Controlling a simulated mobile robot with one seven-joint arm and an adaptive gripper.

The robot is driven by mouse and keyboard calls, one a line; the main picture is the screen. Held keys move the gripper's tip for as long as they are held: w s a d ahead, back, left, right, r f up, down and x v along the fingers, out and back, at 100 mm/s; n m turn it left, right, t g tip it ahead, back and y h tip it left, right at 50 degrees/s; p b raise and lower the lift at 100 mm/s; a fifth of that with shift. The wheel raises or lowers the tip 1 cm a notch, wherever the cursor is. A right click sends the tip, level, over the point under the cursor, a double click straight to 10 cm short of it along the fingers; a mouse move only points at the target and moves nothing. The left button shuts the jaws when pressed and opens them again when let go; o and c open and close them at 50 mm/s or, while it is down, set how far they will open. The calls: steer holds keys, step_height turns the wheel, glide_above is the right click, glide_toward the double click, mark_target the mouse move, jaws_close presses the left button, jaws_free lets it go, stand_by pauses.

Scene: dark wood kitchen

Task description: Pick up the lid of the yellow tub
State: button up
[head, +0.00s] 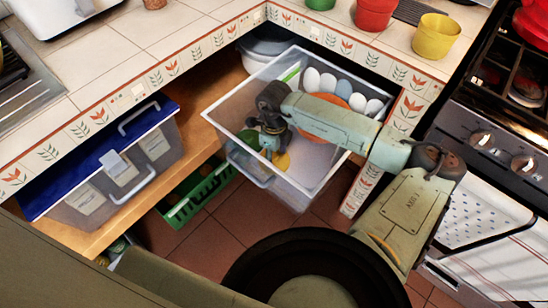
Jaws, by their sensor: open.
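A yellow tub (435,36) stands upright on the tiled counter at the upper right, beside the stove. A small yellow piece (282,161) shows in the white-rimmed clear bin, just beside my gripper; I cannot tell whether it is the tub's lid. My gripper (267,143) is open and reaches down over the left part of the bin. Its fingers are small and partly lost against the bin's contents, and I see nothing held between them. My arm covers part of the bin's inside.
The clear bin (224,98) juts out from under the counter, holding several white rounded items (328,82) and an orange round piece (325,101). A blue-lidded box (119,165) sits on the shelf left. A red pot (375,13) stands near the tub. A green crate (199,193) is below.

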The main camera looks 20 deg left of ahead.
steer(key=shift+c, duration=0.3)
steer(key=c, duration=0.9)
steer(key=shift+r, duration=0.1)
